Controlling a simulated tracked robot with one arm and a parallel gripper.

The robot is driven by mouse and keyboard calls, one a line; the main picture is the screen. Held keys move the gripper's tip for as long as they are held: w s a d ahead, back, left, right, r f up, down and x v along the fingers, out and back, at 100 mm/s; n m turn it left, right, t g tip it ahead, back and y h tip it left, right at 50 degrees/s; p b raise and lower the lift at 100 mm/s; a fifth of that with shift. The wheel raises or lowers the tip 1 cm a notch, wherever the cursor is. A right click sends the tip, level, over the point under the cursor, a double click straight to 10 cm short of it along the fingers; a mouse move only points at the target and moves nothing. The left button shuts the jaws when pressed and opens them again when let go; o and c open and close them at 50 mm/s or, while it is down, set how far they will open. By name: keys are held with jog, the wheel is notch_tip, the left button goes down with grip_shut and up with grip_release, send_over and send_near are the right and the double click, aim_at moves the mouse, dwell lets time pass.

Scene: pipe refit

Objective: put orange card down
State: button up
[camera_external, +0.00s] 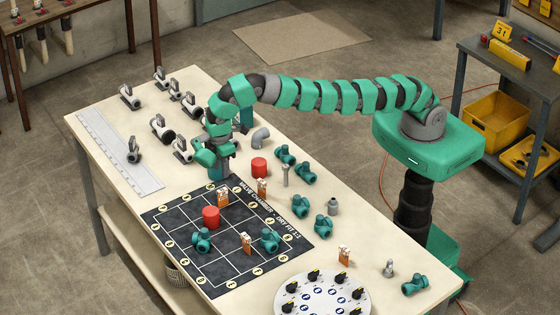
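Several small orange-and-white cards stand upright. One orange card (223,198) is at the back edge of the black grid mat (186,252), close in front of my gripper. Another card (262,188) is at the mat's right back edge, and a third card (246,243) is in the front part of the grid. A fourth card (344,255) stands on the bare table to the right. My gripper (217,172) points down at the mat's back corner. Its fingers are small and partly hidden, so I cannot tell whether they are open or touch the nearest card.
More green fittings (304,174) line the table's right side. A round white dial plate (322,297) is at the front.

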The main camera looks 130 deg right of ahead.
jog(key=shift+r, duration=0.1)
jog(key=s+a+r+t, duration=0.1)
jog(key=a+r+t, duration=0.25)
jog(key=r, duration=0.75)
jog(key=s+a+r+t, duration=0.15)
jog(key=a+r, duration=0.25)
jog(key=r, duration=0.8)
jog(key=s+a+r+t, duration=0.1)
jog(key=a+r+t, duration=0.2)
jog(key=r, duration=0.8)
jog(key=s+a+r+t, duration=0.3)
jog(key=s+a+r, duration=0.1)
jog(key=s+r, duration=0.7)
jog(key=s+a+r+t, duration=0.4)
jog(key=s+r, duration=0.8)
jog(key=s, duration=0.2)
jog(key=shift+r, duration=0.2)
jog(key=shift+o, duration=0.5)
notch_tip(320, 180, down, 3)
jog(key=b, duration=0.2)
jog(key=shift+r+b, duration=0.1)
jog(key=shift+b, duration=0.25)
jog(key=shift+r, duration=0.15)
